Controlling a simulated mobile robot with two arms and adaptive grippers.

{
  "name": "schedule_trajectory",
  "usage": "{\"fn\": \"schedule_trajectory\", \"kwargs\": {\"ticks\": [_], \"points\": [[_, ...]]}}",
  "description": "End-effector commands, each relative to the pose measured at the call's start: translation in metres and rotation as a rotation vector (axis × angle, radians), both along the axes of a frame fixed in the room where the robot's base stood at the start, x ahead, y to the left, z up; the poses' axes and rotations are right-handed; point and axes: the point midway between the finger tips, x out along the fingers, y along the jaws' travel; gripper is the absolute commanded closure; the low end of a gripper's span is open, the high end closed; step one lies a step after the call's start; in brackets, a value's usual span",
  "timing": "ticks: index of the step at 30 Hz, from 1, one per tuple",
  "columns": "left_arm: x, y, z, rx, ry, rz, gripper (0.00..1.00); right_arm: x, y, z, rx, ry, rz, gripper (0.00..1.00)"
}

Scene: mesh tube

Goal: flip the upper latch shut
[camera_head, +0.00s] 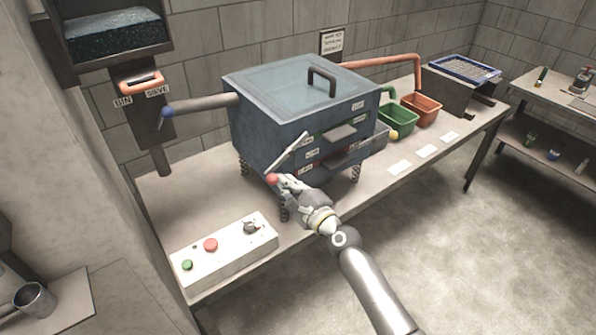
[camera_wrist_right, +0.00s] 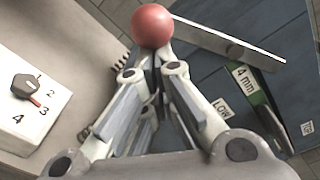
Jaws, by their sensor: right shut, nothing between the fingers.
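The metal latch lever (camera_head: 291,151) sticks out at an angle from the front of the blue-grey screening box (camera_head: 268,140). Its red ball knob (camera_head: 271,179) is at the lower, near end; I cannot tell whether this is the upper latch. My right gripper (camera_head: 282,181) is shut and empty, right at the knob. In the right wrist view the red knob (camera_wrist_right: 153,25) lies just beyond the closed fingertips (camera_wrist_right: 152,62), and the lever (camera_wrist_right: 228,43) runs off to the right. Whether the fingers touch the knob is unclear. My left gripper is out of view.
A control box (camera_head: 225,252) with buttons and a dial sits on the bench at front left. The box stands on springs, with a handled clear lid (camera_head: 285,82). Green (camera_head: 398,119) and orange (camera_head: 421,108) bins stand to its right. The floor in front is clear.

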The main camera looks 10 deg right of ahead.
Motion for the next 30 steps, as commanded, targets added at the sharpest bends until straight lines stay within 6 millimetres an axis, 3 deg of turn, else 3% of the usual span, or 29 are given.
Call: {"fn": "schedule_trajectory", "kwargs": {"ticks": [7, 15, 30], "points": [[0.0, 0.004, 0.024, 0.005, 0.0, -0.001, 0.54, -0.005, 0.011, 0.013, 0.213, 0.09, 0.001, 1.0], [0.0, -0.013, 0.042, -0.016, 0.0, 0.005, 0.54, -0.009, 0.019, 0.022, 0.396, 0.165, 0.0, 1.0], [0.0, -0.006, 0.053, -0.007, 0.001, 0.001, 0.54, -0.011, 0.025, 0.028, 0.534, 0.221, 0.0, 1.0]]}}
